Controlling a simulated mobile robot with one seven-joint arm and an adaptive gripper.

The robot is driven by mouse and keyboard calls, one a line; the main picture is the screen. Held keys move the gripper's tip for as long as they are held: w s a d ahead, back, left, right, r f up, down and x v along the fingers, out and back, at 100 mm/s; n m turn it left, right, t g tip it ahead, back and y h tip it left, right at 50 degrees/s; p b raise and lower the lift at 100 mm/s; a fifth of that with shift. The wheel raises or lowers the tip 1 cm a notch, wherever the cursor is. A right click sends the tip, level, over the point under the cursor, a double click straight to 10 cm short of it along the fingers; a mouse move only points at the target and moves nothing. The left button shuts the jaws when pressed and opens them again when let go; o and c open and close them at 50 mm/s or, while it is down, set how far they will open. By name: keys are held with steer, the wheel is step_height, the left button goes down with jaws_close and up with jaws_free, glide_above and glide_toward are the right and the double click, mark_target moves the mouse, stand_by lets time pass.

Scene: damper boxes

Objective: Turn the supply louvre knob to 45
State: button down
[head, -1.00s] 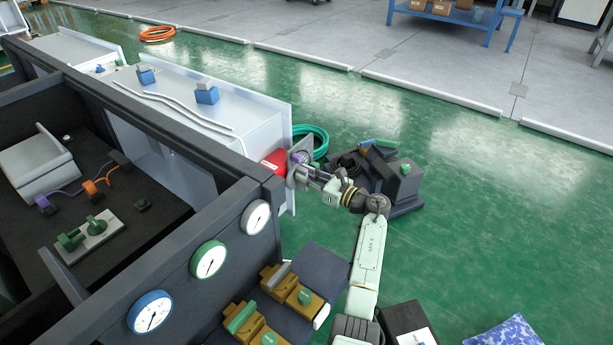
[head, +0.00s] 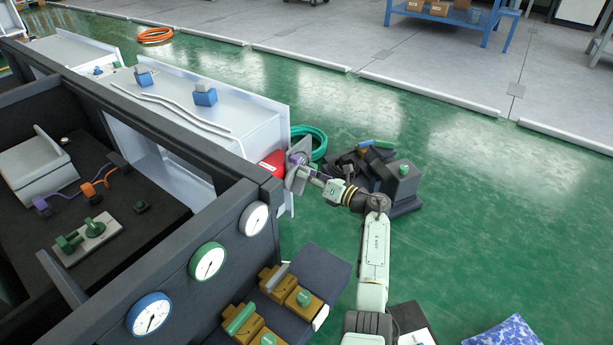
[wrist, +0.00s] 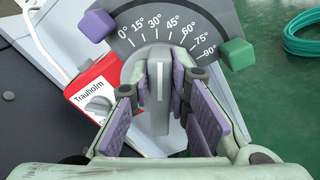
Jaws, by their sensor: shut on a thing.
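The louvre knob (wrist: 159,95) is a grey bar handle with a white line, on a grey dial plate (wrist: 217,22) marked 0° to 90°. In the wrist view its line points up, close to the 30° mark and left of 45°. My gripper (wrist: 160,88) is shut on the knob, with a purple pad against each side of the bar. In the head view my gripper (head: 308,176) is at the plate on the end of the light duct, and the knob is hard to make out there.
A purple block (wrist: 95,25) and a green block (wrist: 237,53) sit at the two ends of the scale. A red Trauholm box (wrist: 92,88) with a small knob is close on the left. A green hose coil (head: 311,143) and dark equipment (head: 400,182) lie behind on the floor.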

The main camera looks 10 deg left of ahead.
steer(key=shift+w+f+m, duration=0.1)
steer(key=shift+w+m, duration=0.05)
steer(key=shift+m, duration=0.85)
steer(key=c, duration=1.5)
jaws_free()
steer(key=shift+d, duration=0.1)
steer(key=v, duration=1.2)
steer(key=shift+f, duration=0.1)
